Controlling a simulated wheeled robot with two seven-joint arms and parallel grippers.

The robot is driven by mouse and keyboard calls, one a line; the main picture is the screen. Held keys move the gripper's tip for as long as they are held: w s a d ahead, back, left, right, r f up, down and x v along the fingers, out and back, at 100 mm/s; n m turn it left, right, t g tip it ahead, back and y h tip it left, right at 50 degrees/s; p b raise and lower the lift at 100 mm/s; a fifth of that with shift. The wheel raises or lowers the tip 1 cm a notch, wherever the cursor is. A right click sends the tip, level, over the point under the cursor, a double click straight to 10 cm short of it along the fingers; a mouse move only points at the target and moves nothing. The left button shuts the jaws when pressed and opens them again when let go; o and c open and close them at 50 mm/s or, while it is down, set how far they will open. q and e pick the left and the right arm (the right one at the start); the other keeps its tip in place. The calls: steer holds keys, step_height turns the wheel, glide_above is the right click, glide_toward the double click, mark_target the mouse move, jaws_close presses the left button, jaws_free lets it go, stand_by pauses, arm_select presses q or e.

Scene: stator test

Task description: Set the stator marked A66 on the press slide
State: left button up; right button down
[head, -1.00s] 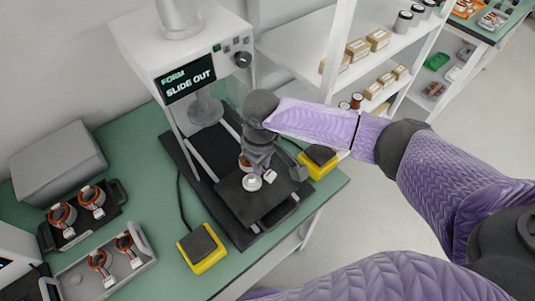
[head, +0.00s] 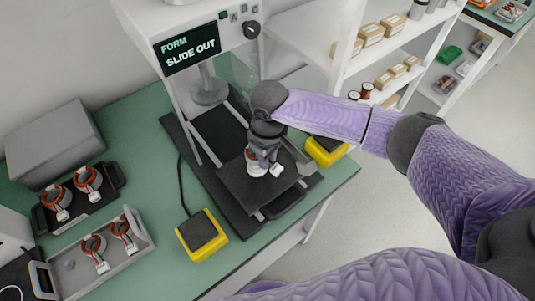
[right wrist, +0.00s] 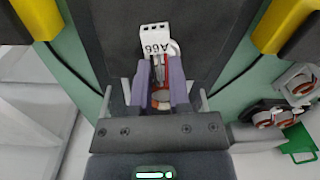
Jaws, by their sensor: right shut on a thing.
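The stator marked A66 (right wrist: 162,98) is between the fingers of my right gripper (right wrist: 162,92) in the right wrist view. Its white connector (right wrist: 154,31) hangs out on leads with the A66 tag readable. In the head view my right gripper (head: 264,152) points down over the press slide (head: 240,185), shut on the stator (head: 252,158). The stator is at the slide's round pale post (head: 255,170), which is mostly covered. I cannot tell whether the stator rests on it or is just above. My left gripper is not in view.
The press display (head: 190,50) reads FORM, SLIDE OUT. Yellow pedestals (head: 202,235) (head: 326,151) flank the slide. Other stators sit in a black tray (head: 110,178) and a grey tray (head: 145,240) at left. A grey box (head: 55,145) stands behind.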

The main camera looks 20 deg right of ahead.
steer(key=shift+r+p, duration=0.15)
steer(key=shift+p, duration=0.15)
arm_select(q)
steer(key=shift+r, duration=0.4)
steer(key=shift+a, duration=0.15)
arm_select(e)
steer(key=shift+f, duration=0.45)
steer(key=shift+f+b, duration=0.4)
steer(key=shift+f, duration=0.25)
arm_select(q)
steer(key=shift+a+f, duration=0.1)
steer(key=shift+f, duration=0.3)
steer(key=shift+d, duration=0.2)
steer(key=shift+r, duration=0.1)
arm_select(e)
steer(key=shift+f, duration=0.15)
